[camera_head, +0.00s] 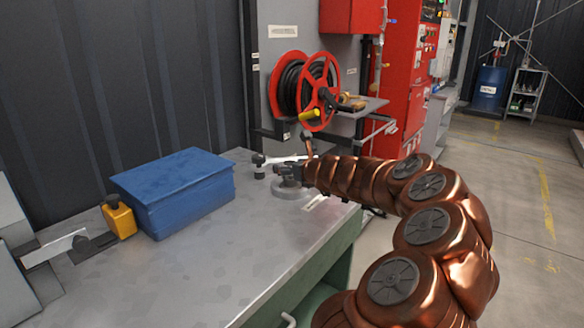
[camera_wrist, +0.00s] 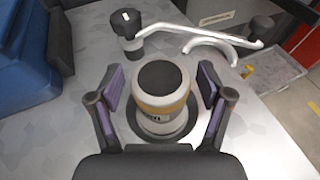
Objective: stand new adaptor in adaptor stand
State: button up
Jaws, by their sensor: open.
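The adaptor (camera_wrist: 160,92) is a short pale cylinder with a dark round top and a tan band. In the wrist view it looks upright, with its lower end at the dark ring of the adaptor stand (camera_wrist: 136,126). In the head view the stand's grey round base (camera_head: 287,193) sits near the far end of the bench. My gripper (camera_wrist: 161,82) is open, with one purple-padded finger on each side of the adaptor. Gaps show between the pads and the adaptor. The adaptor's bottom is partly hidden, so I cannot tell how deep it sits.
A black-headed fitting (camera_wrist: 128,30) and a white bent bar (camera_wrist: 215,38) are just beyond the adaptor. A blue box (camera_head: 175,190) and a yellow bottle (camera_head: 118,217) stand on the bench (camera_head: 215,285). A red hose reel (camera_head: 318,90) is behind. The bench front is clear.

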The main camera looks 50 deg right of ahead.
jog(key=shift+r, duration=0.15)
jog(key=p+v, duration=0.1)
jog(key=v, duration=1.1)
dwell(1.0)
